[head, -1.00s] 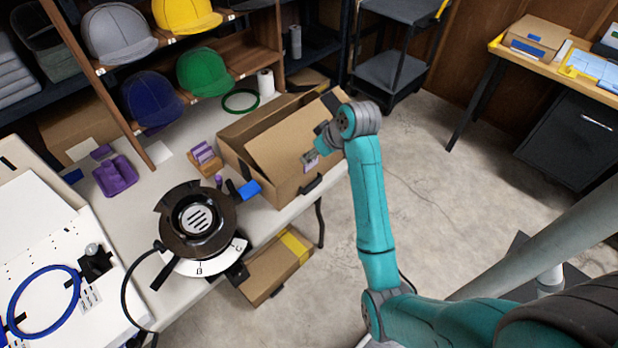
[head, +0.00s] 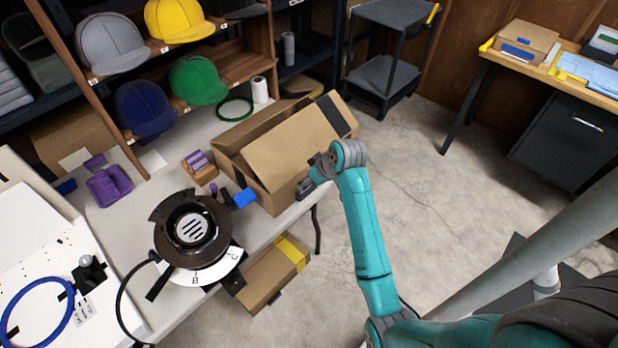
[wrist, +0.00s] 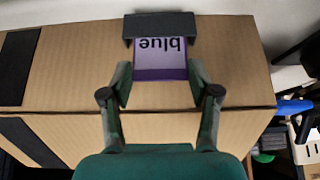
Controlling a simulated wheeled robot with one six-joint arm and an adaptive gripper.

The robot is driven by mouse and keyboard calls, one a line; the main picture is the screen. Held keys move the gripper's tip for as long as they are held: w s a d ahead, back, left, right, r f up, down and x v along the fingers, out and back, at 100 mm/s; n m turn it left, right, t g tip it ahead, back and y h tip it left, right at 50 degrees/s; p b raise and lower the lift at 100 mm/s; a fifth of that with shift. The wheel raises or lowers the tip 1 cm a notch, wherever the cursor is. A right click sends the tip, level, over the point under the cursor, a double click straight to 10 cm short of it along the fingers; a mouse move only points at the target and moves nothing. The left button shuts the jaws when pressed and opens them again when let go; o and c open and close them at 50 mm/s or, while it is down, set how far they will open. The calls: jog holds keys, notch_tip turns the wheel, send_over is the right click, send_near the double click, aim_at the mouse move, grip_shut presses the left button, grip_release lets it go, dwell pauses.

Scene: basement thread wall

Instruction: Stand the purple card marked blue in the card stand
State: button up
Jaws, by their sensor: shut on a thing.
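The purple card (wrist: 160,60), with "blue" printed upside down in the wrist view, is between the two fingers of my gripper (wrist: 160,84). My gripper is shut on the card's side edges. The card's far end meets a dark grey block (wrist: 160,22), which looks like the card stand. I cannot tell whether the card sits in its slot. In the head view, my gripper (head: 310,181) is low by the cardboard box's near side, beside the dark block (head: 304,189) at the table edge. The card is hidden there.
The open cardboard box (head: 275,165) stands close to my gripper. A wooden block with purple cards (head: 199,168), a blue item (head: 244,198) and a round black device (head: 193,230) are on the table to the left. Open floor lies to the right.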

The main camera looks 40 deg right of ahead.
jog(key=o, duration=1.1)
jog(key=v, duration=1.2)
jog(key=s+a+f+m+t+h, duration=0.1)
jog(key=s+a+f+t, duration=0.1)
jog(key=s+a+f, duration=0.5)
jog(key=s+a+f+m+t, duration=0.1)
jog(key=s+a+f, duration=0.35)
jog(key=a, duration=0.35)
jog(key=s+a+r+t, duration=0.1)
jog(key=s+a+r, duration=0.2)
jog(key=s, duration=0.4)
jog(key=s+a+r+n+t, duration=0.1)
jog(key=s+a+r+t, duration=0.1)
jog(key=s, duration=0.5)
jog(key=s+a+r+t, duration=0.2)
jog(key=s+a+r, duration=0.1)
jog(key=s+r, duration=0.2)
jog(key=shift+s+a+r+n+y, duration=0.15)
jog(key=shift+s+a+r+y, duration=0.05)
jog(key=shift+s, duration=0.35)
jog(key=shift+s+a+r+n+y, duration=0.15)
jog(key=shift+s+a+y, duration=0.05)
jog(key=shift+s, duration=0.35)
